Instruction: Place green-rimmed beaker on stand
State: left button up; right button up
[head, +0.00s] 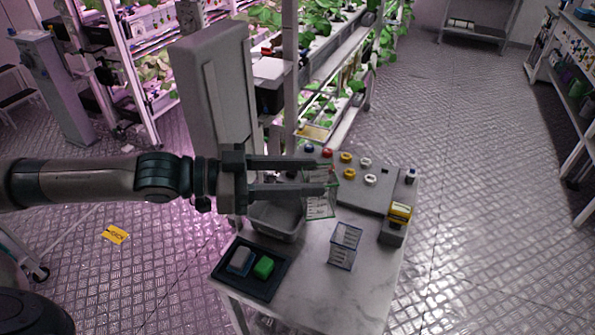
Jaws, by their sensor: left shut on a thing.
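The green-rimmed beaker (320,207) is a clear, square-sided vessel with pale markings. My left gripper (322,177) reaches in from the left and is shut on it near its top, with one finger on each side. The beaker looks held above the back part of the marble-topped table (300,292). I cannot tell its exact height. A second clear beaker with a blue-grey rim (345,246) stands upright on the table in front of it. I cannot tell for sure which object is the stand. My right gripper is out of view.
A grey board (378,200) with coloured rings lies at the table's back right. A small grey device with a yellow top (396,226) stands at the right edge. A grey bin (277,222) and a dark tray (250,284) holding blocks are left. The front right tabletop is clear.

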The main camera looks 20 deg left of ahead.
aim_at(333, 176)
pick_arm(q)
jog(key=shift+w+d+f, duration=0.1)
jog(key=shift+d+f, duration=0.05)
jog(key=shift+d, duration=0.25)
jog(key=shift+n+t, duration=0.4)
jog(key=x, duration=0.5)
jog(key=shift+w, duration=0.15)
jog(key=w+d+r+n+t+y, duration=0.1)
jog(key=w+r+n+t+y, duration=0.1)
jog(key=w+n+t+y, duration=0.3)
jog(key=w+a+n+t+y, duration=0.1)
jog(key=w+a+n+y, duration=0.3)
jog(key=a+y, duration=0.4)
jog(key=shift+w+a+f+n+t+y, duration=0.25)
jog(key=shift+a+n+t+y, duration=0.15)
jog(key=shift+a+n, duration=0.4)
jog(key=shift+s+d, duration=0.1)
jog(key=shift+d, duration=0.1)
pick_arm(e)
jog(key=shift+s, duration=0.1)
